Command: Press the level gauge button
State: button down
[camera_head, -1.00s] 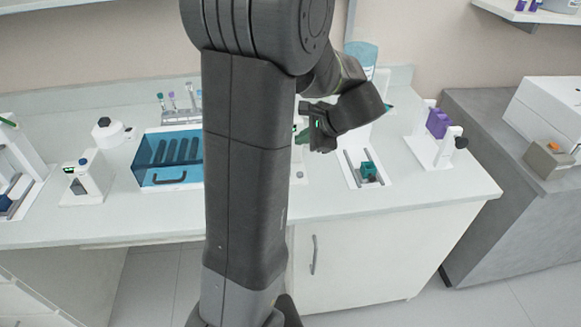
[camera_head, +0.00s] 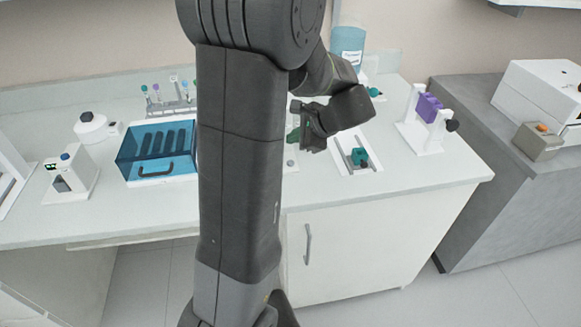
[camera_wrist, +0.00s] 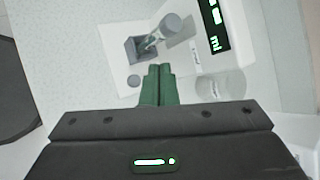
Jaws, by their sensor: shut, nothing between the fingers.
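My gripper (camera_head: 293,136) hangs over the counter behind my arm, with its green fingers together and empty. In the wrist view its fingertips (camera_wrist: 158,68) point at a white device with a dark display (camera_wrist: 214,28) showing green digits and "ml", likely the level gauge. A grey open box (camera_wrist: 143,48) with a cylinder (camera_wrist: 170,26) lies just beyond the fingertips. A small round grey knob (camera_wrist: 133,81) sits left of the fingers, possibly the button. A pale disc (camera_wrist: 220,88) lies to their right. Contact cannot be told. My arm hides much of the device in the head view.
A blue transparent bin (camera_head: 157,172) stands left of my arm. A green block on a white rail base (camera_head: 345,143) is right of the gripper. A blue container (camera_head: 347,45) stands behind, and a white stand with a purple block (camera_head: 428,106) is farther right.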

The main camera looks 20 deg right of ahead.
jog(key=b, duration=0.3)
send_over(294, 166)
jog(key=shift+f, duration=2.6)
jog(key=shift+f, duration=0.4)
jog(key=shift+f+b, duration=0.45)
jog(key=shift+b, duration=0.1)
jog(key=shift+r, duration=0.1)
jog(key=shift+r+p, duration=0.7)
jog(key=shift+r, duration=0.1)
notch_tip(294, 166, up, 5)
jog(key=p, duration=0.4)
